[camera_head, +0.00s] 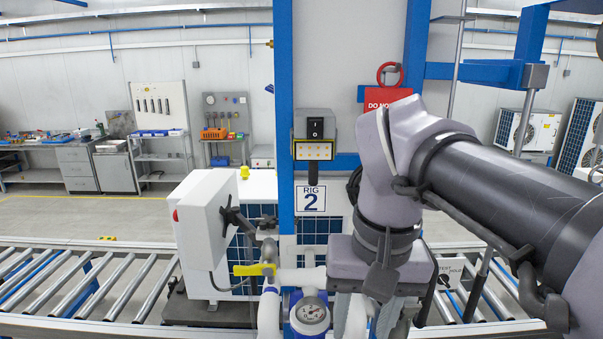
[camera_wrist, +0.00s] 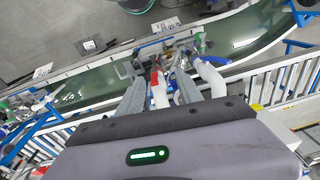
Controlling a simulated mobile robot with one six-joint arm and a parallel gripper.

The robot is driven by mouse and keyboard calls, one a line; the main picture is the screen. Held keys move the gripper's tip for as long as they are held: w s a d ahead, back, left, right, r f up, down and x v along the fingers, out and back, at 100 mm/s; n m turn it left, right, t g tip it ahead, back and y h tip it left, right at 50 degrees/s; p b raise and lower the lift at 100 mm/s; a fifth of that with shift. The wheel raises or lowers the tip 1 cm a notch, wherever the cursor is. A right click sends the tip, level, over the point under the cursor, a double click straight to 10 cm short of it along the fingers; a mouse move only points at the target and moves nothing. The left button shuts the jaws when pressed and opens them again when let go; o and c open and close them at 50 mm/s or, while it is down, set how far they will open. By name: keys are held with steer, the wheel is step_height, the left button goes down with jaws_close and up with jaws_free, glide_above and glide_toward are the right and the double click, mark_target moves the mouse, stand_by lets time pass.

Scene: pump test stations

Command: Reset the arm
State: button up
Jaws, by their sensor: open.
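My arm reaches in from the right in the head view, and my gripper (camera_head: 376,312) points down in front of the rig 2 post, just right of the pressure gauge (camera_head: 310,312). Its jaws are open with no object visible between them; the fingertips are partly cut off by the lower edge. In the wrist view my gripper (camera_wrist: 158,88) shows two grey fingers spread apart. A red-handled white pipe (camera_wrist: 159,92) appears between them from this angle; I cannot tell the distance. A white pipe with a blue part (camera_wrist: 211,76) is right of the fingers.
A yellow valve handle (camera_head: 254,270) is left of the gauge. A white unit (camera_head: 203,220) stands left. Roller conveyors (camera_head: 80,280) run across both sides.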

steer(key=s+f+m+t+b, duration=0.1)
steer(key=s+f+b, duration=0.2)
steer(key=f+b, duration=0.6)
steer(key=s+d+f+m+t+y+b, duration=0.1)
steer(key=s+f+t+b, duration=0.1)
steer(key=f+b, duration=0.8)
steer(key=s+d+f+m+t+b, duration=0.1)
steer(key=s+f+b, duration=0.4)
steer(key=f, duration=1.6)
steer(key=b, duration=0.4)
steer(key=shift+f+m+t+b, duration=0.25)
steer(key=shift+m+t+b, duration=0.05)
steer(key=shift+t, duration=0.1)
steer(key=shift+d, duration=0.1)
